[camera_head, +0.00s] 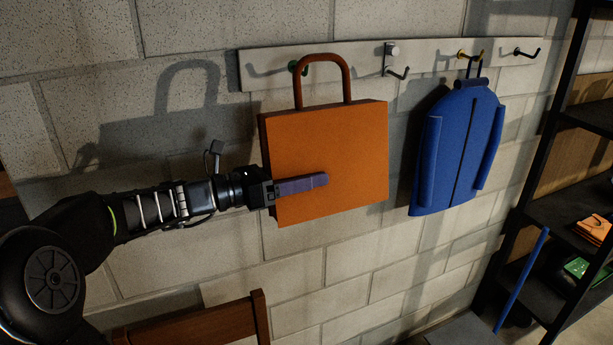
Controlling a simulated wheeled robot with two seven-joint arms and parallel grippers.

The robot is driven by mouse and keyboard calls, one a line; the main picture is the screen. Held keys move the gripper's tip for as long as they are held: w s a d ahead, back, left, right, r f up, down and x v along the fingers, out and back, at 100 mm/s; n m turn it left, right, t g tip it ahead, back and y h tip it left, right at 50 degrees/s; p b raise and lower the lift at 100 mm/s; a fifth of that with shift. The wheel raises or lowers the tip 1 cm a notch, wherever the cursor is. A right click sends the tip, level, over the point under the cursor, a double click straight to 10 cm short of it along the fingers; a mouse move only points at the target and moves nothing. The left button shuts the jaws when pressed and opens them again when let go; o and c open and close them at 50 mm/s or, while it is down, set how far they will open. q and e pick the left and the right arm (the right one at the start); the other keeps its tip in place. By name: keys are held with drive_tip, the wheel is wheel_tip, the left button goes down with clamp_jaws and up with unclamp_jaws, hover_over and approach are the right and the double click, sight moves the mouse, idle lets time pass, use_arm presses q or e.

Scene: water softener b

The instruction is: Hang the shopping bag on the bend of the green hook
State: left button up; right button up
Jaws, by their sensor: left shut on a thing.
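The orange shopping bag (330,160) is upright in front of the wall, with its brown looped handle (323,58) standing up. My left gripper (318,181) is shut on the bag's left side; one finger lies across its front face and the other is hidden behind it. The green hook (293,66) shows only in part, beside the left leg of the handle at the left of the rack. The handle's loop overlaps the hook in this view; I cannot tell whether it is over the hook's bend or in front of it. My right gripper is not in view.
The white rack board (430,62) also carries a silver hook (391,55), a yellow hook with a blue jacket (455,150), and a black hook (526,53). Dark shelving (545,180) stands at right. A brown wooden chair back (190,325) is below the bag.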

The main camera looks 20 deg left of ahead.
use_arm(q)
drive_tip(key=w+a+f+p, duration=0.1)
drive_tip(key=w+a+f, duration=0.2)
drive_tip(key=w+a, duration=0.3)
drive_tip(key=shift+a, duration=0.3)
idle(0.8)
drive_tip(key=shift+f, duration=0.15)
idle(0.5)
drive_tip(key=o, duration=1.8)
drive_tip(key=shift+s, duration=0.1)
drive_tip(key=shift+f, duration=0.1)
drive_tip(key=shift+a, duration=0.1)
